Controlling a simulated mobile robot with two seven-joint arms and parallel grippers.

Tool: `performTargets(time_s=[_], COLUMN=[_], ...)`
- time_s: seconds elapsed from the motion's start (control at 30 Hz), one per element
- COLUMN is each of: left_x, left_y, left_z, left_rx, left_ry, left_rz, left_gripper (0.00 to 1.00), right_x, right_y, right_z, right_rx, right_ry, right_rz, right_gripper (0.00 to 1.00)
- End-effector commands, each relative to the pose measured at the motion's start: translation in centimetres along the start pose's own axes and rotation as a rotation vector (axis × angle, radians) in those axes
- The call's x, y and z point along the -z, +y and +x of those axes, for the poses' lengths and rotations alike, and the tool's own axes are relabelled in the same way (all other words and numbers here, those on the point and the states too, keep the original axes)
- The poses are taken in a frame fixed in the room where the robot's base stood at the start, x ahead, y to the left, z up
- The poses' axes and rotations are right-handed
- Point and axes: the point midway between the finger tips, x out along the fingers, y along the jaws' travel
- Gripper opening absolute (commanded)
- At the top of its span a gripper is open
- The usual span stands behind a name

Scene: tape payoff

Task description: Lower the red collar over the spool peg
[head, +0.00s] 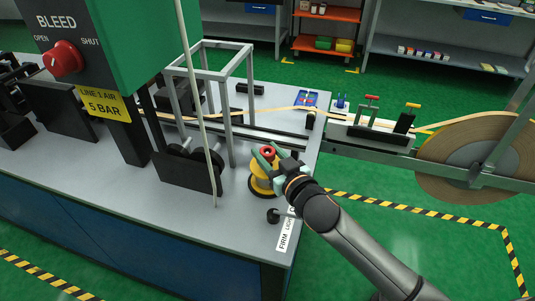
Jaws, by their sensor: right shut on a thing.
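The red collar (268,150) is a small ring with a dark centre, in the middle of the head view. My right gripper (267,155) comes in from the lower right and is shut on the collar. It holds it at the top of a yellow spool (262,185) that stands near the bench's right end. The spool peg is hidden by the collar and the fingers. I cannot tell whether the collar is around the peg or just above it. My left gripper is not in view.
A grey metal frame (229,110) and a thin pale pole (197,100) stand left of the spool. A black knob (273,215) is in front. The green bleed box (130,40) fills the upper left. A large tape reel (470,155) is at the right.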

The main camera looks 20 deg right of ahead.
Motion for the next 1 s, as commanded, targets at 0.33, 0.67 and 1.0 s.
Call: performTargets(time_s=[0.33, 0.67, 1.0], left_x=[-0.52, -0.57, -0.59], left_y=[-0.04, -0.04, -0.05], left_z=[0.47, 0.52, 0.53], left_rx=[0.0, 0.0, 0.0], left_ry=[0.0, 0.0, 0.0], left_rz=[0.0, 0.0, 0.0], left_gripper=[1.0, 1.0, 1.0], right_x=[-2.55, -2.66, -2.73], right_y=[-0.32, -0.31, -0.31], right_z=[0.02, 0.03, -0.1], right_rx=[0.004, 0.003, 0.003], right_ry=[-0.037, -0.038, -0.04], right_rz=[0.011, 0.015, 0.015], right_gripper=[0.0, 0.75, 0.81])
